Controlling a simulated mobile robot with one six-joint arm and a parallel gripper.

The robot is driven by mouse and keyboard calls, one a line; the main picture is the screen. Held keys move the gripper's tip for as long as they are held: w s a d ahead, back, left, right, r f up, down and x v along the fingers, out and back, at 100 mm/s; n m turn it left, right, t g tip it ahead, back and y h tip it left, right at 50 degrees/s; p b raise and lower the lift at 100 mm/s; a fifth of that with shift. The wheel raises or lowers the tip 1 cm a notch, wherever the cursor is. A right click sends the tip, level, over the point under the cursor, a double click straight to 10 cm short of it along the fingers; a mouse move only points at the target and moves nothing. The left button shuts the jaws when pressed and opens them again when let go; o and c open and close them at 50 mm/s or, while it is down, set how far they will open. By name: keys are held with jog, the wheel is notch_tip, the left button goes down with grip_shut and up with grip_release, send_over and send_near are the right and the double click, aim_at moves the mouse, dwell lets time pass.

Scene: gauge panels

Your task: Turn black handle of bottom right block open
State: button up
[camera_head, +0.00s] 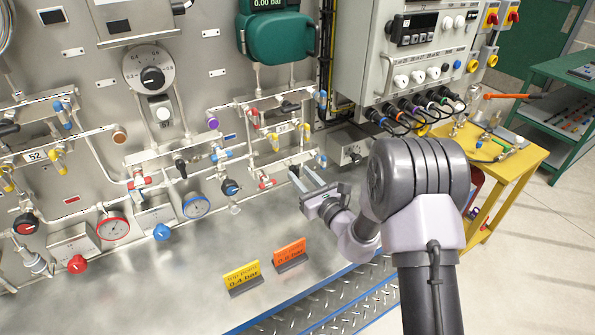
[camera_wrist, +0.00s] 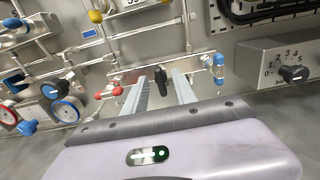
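The bottom right block (camera_head: 283,175) is a grey bar low on the panel, with a red handle (camera_head: 265,183) at its left and a blue handle (camera_head: 321,160) at its right. In the wrist view, the block (camera_wrist: 196,64) carries a black handle (camera_wrist: 164,88) between the red handle (camera_wrist: 108,91) and the blue handle (camera_wrist: 219,70). My gripper (camera_head: 301,173) is open in front of this block. In the wrist view, the fingers of my gripper (camera_wrist: 160,80) lie either side of the black handle. Contact cannot be told. In the head view, the black handle is hard to make out near my fingertips.
A grey box with a black numbered knob (camera_wrist: 291,74) stands right of the block. Round gauges (camera_head: 113,226) and other valves sit to the left. A yellow sign (camera_head: 242,275) and an orange sign (camera_head: 290,252) stand on the metal shelf below.

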aim_at(295, 171)
jog(key=shift+x, duration=1.35)
grip_shut()
